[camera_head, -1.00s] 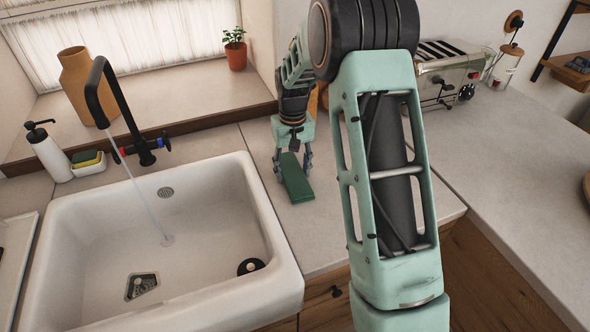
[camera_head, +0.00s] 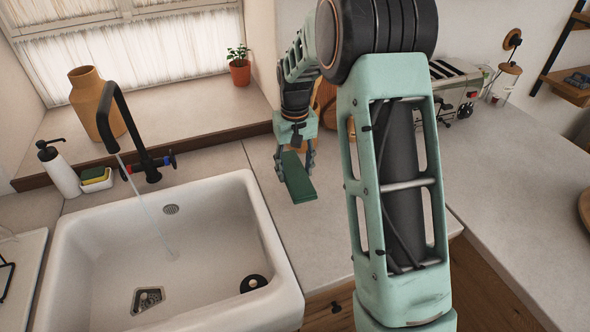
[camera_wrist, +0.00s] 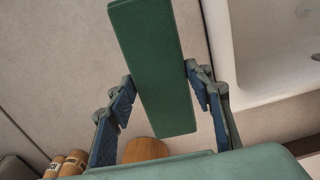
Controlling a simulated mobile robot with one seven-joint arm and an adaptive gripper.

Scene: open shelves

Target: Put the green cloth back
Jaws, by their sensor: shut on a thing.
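The green cloth (camera_head: 300,180) is a flat, folded dark green strip over the counter just right of the sink. My gripper (camera_head: 294,168) points down and is shut on its far end. In the wrist view, the green cloth (camera_wrist: 152,60) runs between the two fingers of my gripper (camera_wrist: 159,78), with much of it reaching past the fingertips. The cloth looks held just above the counter, but the exact gap is hard to tell.
The white sink (camera_head: 258,215) is left of the cloth, with the black tap (camera_head: 128,125) running. A toaster (camera_head: 455,88) stands at the back right. A potted plant (camera_head: 239,68) sits on the sill. The right counter (camera_head: 510,180) is largely clear.

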